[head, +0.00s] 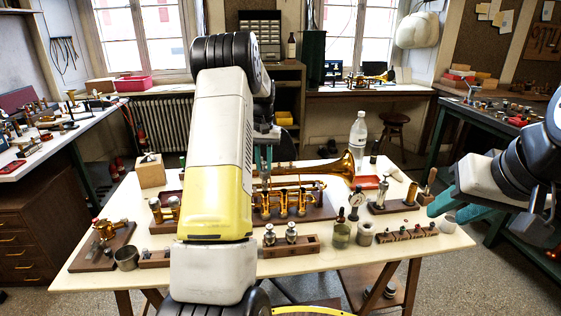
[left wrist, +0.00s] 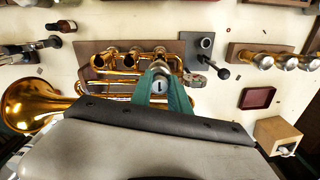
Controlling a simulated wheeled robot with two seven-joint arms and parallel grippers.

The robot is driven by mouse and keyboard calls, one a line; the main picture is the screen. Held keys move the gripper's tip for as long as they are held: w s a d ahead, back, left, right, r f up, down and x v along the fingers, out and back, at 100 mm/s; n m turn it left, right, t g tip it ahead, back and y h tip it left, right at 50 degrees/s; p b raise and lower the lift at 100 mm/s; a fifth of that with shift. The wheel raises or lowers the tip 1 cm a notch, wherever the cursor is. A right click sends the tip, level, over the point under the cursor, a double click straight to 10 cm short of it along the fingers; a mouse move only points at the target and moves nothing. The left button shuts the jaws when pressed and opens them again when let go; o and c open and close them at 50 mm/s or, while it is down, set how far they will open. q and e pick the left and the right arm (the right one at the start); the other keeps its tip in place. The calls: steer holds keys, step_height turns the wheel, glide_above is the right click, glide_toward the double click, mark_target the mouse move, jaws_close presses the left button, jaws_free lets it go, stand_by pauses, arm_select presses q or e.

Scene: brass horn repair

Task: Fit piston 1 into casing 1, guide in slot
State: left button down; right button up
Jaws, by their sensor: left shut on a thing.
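The brass trumpet (head: 302,203) lies on a dark wooden block on the bench, its bell toward the right in the head view. In the left wrist view its casing block (left wrist: 131,58) shows two open casing mouths; the third, toward the right, is partly hidden by the piston. My left gripper (head: 263,158) is shut on piston 1 (left wrist: 160,86), whose top is marked "1". The piston is beside or over that end casing; whether its tip is inside, and where its guide faces, I cannot tell. My right gripper (head: 455,206), at the bench's right edge, looks open and empty.
Two silver-topped pieces in a wooden block (head: 290,245) stand at the front. An oil bottle (head: 340,235), a small cup (head: 364,234) and a plastic bottle (head: 358,133) stand to the right. A wooden box (head: 150,172) is at the left. My left arm hides much of the bench.

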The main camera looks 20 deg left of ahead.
mark_target(265, 189)
arm_select(q)
steer(key=shift+f, duration=0.15)
steer(key=shift+f, duration=3.25)
steer(key=c, duration=1.2)
jaws_free()
steer(key=shift+o, duration=0.2)
steer(key=shift+r, duration=3.95)
